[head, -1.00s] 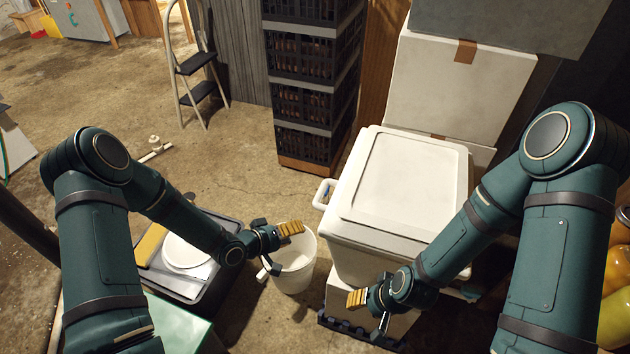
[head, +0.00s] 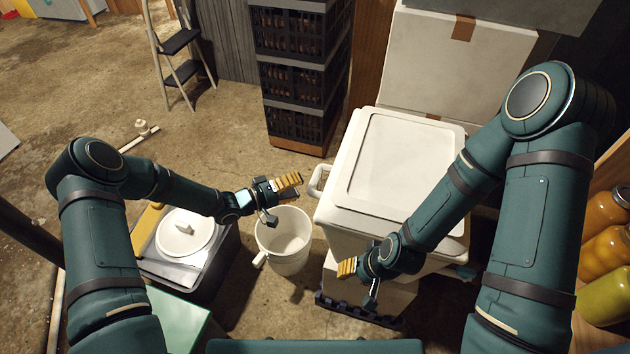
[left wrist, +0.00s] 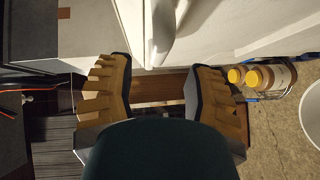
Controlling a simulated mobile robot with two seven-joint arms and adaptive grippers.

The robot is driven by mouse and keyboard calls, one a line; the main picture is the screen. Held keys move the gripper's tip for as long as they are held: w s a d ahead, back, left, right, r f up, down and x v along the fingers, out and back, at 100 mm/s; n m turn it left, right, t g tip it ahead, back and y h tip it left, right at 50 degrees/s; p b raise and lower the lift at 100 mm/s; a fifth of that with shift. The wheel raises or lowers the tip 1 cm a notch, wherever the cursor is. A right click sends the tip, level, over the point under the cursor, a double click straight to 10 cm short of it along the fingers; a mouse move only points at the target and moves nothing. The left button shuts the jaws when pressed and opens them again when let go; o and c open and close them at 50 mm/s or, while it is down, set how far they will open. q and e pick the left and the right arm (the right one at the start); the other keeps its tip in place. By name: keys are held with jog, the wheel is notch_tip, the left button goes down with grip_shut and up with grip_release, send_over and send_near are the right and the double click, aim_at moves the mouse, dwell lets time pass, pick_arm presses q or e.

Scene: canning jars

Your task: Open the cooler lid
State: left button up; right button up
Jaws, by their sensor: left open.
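The white cooler (head: 335,215) stands right of centre in the head view. Its flat pale lid (head: 400,160) is shut on top. A white side handle (head: 316,182) sticks out on its left side, and a white handle-like part (left wrist: 160,35) shows at the top of the left wrist view. My left gripper (head: 280,198) is open and empty, just left of the handle and apart from it. Its two spread fingers (left wrist: 162,72) show in the left wrist view. My right gripper (head: 358,281) looks open and empty, before the cooler's near left corner.
A white bucket (head: 283,248) stands on the floor below my left gripper. Stacked black crates (head: 300,85) are behind and left of the cooler; a white box (head: 463,65) is behind it. A dark tub (head: 225,265) sits left. Filled jars (head: 607,255) line the right edge.

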aim_at(315, 181)
pick_arm(q)
jog(key=x, duration=0.6)
jog(key=shift+w+d+b, duration=0.1)
jog(key=shift+d+b, duration=0.15)
jog(key=shift+b, duration=0.05)
grip_shut()
